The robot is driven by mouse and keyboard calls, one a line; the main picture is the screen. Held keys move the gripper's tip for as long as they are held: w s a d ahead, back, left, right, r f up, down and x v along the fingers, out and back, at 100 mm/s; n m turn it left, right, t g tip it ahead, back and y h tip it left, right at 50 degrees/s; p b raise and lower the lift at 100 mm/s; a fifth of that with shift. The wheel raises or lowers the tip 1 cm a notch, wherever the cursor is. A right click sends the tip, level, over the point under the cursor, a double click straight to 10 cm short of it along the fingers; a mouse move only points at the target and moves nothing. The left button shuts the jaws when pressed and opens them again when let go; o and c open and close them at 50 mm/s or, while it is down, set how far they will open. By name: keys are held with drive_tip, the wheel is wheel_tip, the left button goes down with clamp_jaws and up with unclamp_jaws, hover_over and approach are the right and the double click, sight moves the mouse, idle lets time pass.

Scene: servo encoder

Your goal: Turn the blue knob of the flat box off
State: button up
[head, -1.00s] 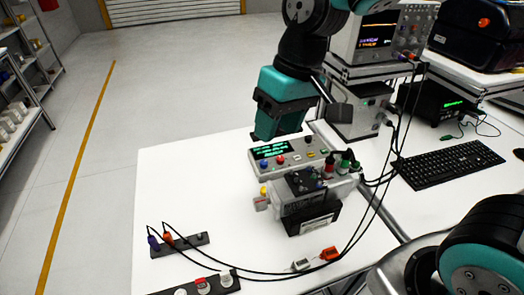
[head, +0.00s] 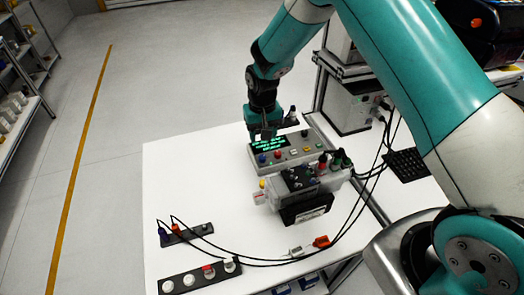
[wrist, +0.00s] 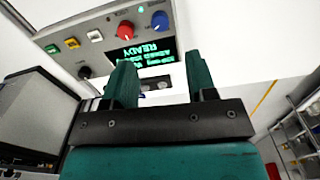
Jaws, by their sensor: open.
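The flat box (head: 299,150) is a pale panel on the white table, with a dark display of green text and a row of knobs and buttons. Its blue knob (head: 262,158) sits at the left end beside a red knob (head: 277,154). In the wrist view the blue knob (wrist: 160,20) is at the top, right of the red knob (wrist: 126,30), and the display reads READY. My gripper (head: 262,135) is at the box's far left side, by the display. In the wrist view my gripper (wrist: 160,68) is open and empty, its fingers apart from the blue knob.
A grey device with cable plugs (head: 300,180) stands just in front of the flat box. Black cables loop over the table to a dark strip (head: 190,236). Another strip with round knobs (head: 200,277) lies at the front. The table's left part (head: 190,175) is clear.

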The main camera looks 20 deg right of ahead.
sight(262, 157)
wheel_tip(262, 157, down, 9)
drive_tip(key=shift+f+p, duration=0.15)
drive_tip(key=shift+p, duration=1.1)
drive_tip(key=c, duration=0.9)
